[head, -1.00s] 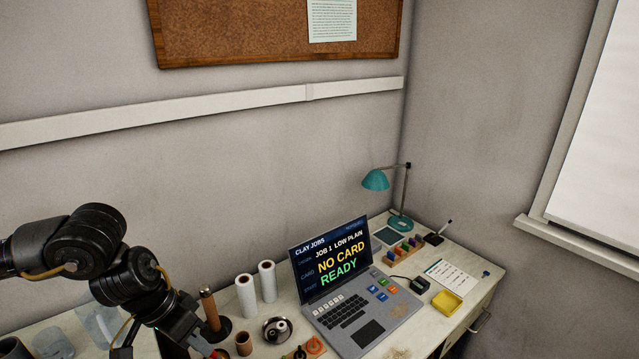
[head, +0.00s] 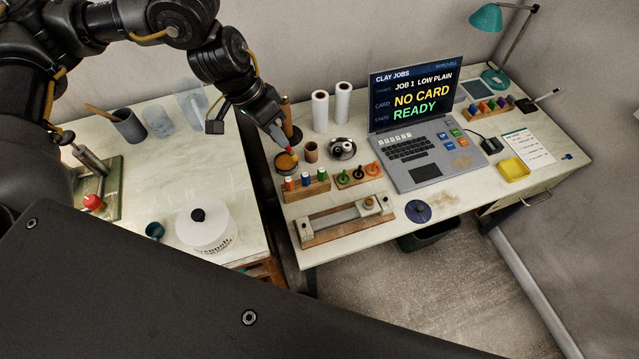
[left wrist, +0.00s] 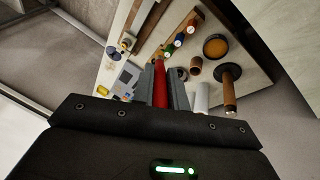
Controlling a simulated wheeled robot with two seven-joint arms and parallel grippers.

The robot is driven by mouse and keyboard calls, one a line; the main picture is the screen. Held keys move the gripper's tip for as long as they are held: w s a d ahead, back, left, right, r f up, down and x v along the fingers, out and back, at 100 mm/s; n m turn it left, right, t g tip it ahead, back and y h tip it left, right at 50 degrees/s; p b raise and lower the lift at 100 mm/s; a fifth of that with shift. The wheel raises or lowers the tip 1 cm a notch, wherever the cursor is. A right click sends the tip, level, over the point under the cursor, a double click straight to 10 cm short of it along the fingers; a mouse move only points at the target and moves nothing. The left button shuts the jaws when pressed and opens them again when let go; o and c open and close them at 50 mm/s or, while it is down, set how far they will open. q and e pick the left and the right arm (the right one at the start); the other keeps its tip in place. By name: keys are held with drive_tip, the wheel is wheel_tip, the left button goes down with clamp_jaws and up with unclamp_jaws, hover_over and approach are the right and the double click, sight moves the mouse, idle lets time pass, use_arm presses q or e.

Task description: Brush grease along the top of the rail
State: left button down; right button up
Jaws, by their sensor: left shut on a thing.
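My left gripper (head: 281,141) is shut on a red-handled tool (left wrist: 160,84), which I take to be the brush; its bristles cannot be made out. In the head view the red part (head: 291,150) shows just above a round dark tin with amber contents (head: 286,163), likely the grease. I cannot tell whether the tool touches it. The tin also shows in the left wrist view (left wrist: 215,47). The rail (head: 340,217), a pale metal bar on a wooden board, lies near the desk's front edge, apart from the gripper. My right gripper is not in view.
A rack of coloured spools (head: 306,185) and a rack with green and orange pieces (head: 357,175) stand between tin and rail. A brown-handled tool (head: 289,120), white rolls (head: 343,101) and a laptop (head: 417,150) stand behind. A dark blue disc (head: 418,211) lies right of the rail.

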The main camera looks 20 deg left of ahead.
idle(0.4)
use_arm(q)
wheel_tip(320, 180, up, 11)
drive_tip(key=w+n, duration=0.2)
drive_tip(key=shift+d+f+t, duration=0.15)
drive_tip(key=shift+t, duration=0.15)
